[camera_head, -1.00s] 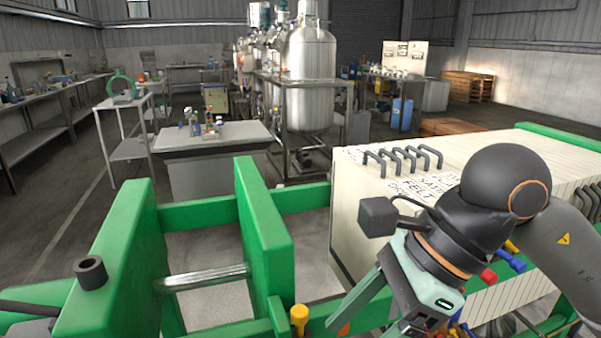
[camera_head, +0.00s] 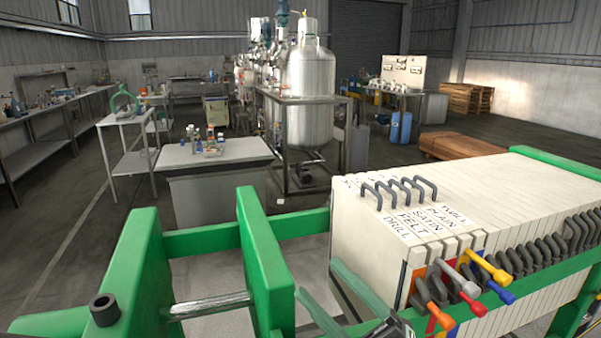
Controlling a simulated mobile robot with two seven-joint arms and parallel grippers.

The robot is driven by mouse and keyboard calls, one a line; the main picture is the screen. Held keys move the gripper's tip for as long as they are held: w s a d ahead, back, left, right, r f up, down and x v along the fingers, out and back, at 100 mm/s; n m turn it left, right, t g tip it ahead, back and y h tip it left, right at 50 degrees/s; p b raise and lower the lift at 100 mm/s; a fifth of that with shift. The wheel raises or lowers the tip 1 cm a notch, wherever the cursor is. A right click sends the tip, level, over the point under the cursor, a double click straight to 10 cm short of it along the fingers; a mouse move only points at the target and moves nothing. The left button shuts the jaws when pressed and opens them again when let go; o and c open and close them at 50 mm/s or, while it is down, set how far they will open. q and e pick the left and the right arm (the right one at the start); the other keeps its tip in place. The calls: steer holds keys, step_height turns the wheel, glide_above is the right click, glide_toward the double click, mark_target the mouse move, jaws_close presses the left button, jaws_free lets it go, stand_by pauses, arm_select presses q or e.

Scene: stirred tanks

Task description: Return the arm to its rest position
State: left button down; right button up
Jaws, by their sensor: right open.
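My right gripper (camera_head: 318,279) is low in the picture. Its two green fingers point up and to the left, spread apart with nothing between them. They show in front of the near end of the cream plate stack (camera_head: 455,205); I cannot tell whether they touch it. The rest of my right arm is mostly below the picture's edge. My left gripper is not in view.
The stack sits in a green frame (camera_head: 262,262) with a metal rod (camera_head: 208,305) at left. Labelled plates carry dark handles (camera_head: 400,190) and coloured knobs (camera_head: 480,266). A grey table (camera_head: 215,155) and a steel tank (camera_head: 308,95) stand beyond.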

steer(key=d+f+m+t+h+p, duration=0.15)
steer(key=d+f+m+h, duration=0.35)
steer(key=f+m+h, duration=0.5)
steer(key=d+f+m+t+h+p, duration=0.15)
steer(key=d+f+m+h, duration=0.4)
steer(key=f, duration=0.75)
steer(key=s+d+f+m+g+h, duration=0.1)
steer(key=s+f+m+g+h, duration=0.1)
steer(key=s+f, duration=0.5)
steer(key=s+d+f+m+g+h+p, duration=0.1)
steer(key=s+f+m+g+h, duration=0.1)
steer(key=s+f+m+g, duration=0.3)
step_height(320, 180, down, 4)
steer(key=s+m, duration=0.1)
steer(key=s, duration=0.1)
steer(key=shift+s+d, duration=0.25)
steer(key=shift+s, duration=0.05)
